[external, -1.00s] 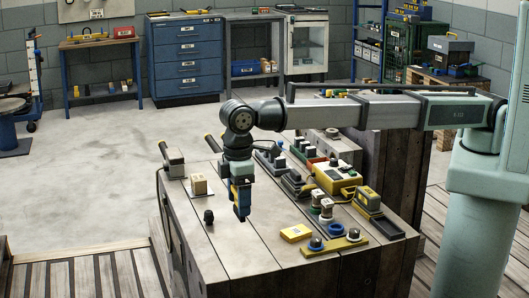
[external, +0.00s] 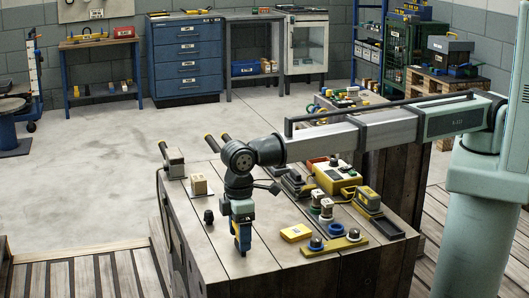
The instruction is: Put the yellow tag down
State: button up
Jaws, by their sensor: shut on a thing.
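My gripper (external: 243,244) points down over the front left part of the wooden bench (external: 290,270). Its jaws are shut. A narrow strip of yellow, which I take for the yellow tag (external: 238,234), shows at the blue jaws, mostly hidden by them. I cannot tell whether it touches the bench top. A flat yellow block (external: 296,232) lies on the bench to the right of the gripper, apart from it.
A dark knob (external: 208,217) and a tan box (external: 199,185) stand left of the gripper. To the right are a yellow plate with round pieces (external: 335,245), spools (external: 326,207) and a yellow instrument (external: 337,177). Bare planks lie around the gripper.

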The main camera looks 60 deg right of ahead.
jog(key=shift+f, duration=0.15)
jog(key=o, duration=1)
jog(key=shift+o, duration=0.2)
notch_tip(320, 180, up, 12)
jog(key=shift+r, duration=0.2)
